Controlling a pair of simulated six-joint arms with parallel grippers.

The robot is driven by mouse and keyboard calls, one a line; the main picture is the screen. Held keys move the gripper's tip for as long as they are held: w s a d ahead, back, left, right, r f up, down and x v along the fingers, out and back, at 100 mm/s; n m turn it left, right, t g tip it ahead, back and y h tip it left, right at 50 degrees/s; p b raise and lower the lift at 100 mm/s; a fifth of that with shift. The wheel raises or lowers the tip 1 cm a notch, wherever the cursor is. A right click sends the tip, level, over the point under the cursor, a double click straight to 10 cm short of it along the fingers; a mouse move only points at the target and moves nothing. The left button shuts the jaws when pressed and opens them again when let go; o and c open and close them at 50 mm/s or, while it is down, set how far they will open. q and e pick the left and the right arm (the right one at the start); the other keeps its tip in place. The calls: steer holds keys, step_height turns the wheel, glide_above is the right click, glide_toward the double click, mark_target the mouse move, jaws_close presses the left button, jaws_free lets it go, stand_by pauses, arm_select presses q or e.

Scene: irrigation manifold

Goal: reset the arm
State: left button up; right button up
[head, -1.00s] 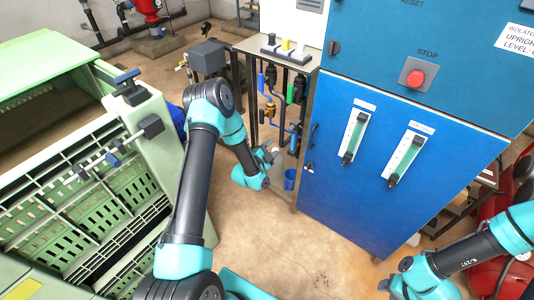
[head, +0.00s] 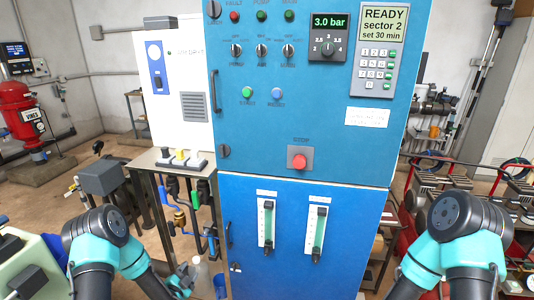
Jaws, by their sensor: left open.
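My left arm comes up from the lower left, its dark elbow with turquoise covers beside the green bin. My left gripper (head: 184,280) is low in the picture, in front of the pipe stand and left of the blue cabinet. It is small and partly cut by the bottom edge; it is open, with nothing seen in it. My right arm shows at the lower right, its elbow raised in front of the bench. Its forearm runs down out of the picture, so my right gripper is hidden below the edge.
The blue control cabinet (head: 270,130) stands in the middle, with a red stop button (head: 299,161) and two flow gauges. A pipe stand (head: 163,160) with a blue cup (head: 221,286) below is at its left. A red filter tank (head: 24,112) stands far left.

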arm_select(q)
steer(key=s+d+f+n+g, duration=0.1)
steer(key=s+d+n+g, duration=0.3)
steer(key=s, duration=0.5)
steer(key=s+d+f+n+g+h, duration=0.1)
steer(key=s+d+f+n+g, duration=0.1)
steer(key=s+d+n+g, duration=0.2)
steer(key=s+d+f+n+g, duration=0.2)
steer(key=s+d+n+g, duration=0.3)
steer(key=s, duration=0.8)
steer(key=g, duration=0.2)
steer(key=shift+s+g+h, duration=0.3)
steer(key=shift+s+g, duration=0.05)
steer(key=shift+g, duration=0.05)
steer(key=shift+c, duration=0.2)
